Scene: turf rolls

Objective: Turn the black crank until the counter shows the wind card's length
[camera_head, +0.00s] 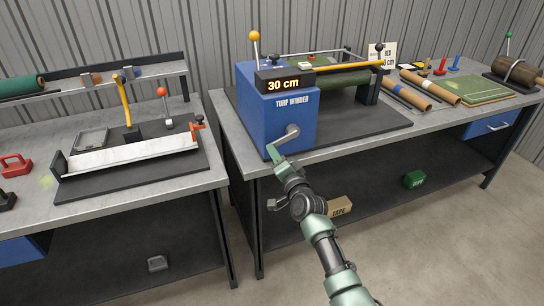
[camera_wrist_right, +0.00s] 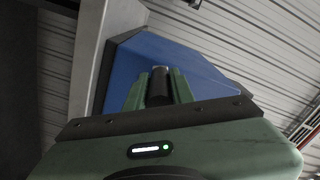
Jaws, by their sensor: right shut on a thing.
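The blue turf winder (camera_head: 272,112) stands on the right-hand bench. Its counter (camera_head: 284,84) reads 30 cm. The crank's grey arm (camera_head: 285,138) is on the winder's front face and points down and left from its hub. My right gripper (camera_head: 273,153) is at the crank's lower end, shut on the black crank handle. The black handle (camera_wrist_right: 158,88) sits between the two green fingers in the right wrist view. The wind card (camera_head: 389,49) stands behind the winder; a black knob hides part of it, and its full length cannot be read. My left gripper is not in view.
A yellow bar (camera_head: 345,66) and a green turf roll (camera_head: 335,82) lie across the winder bed. Brown rolls (camera_head: 430,88) and a green turf piece (camera_head: 468,92) lie further right. The left bench (camera_head: 45,205) holds a white trough. Floor shows between the benches.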

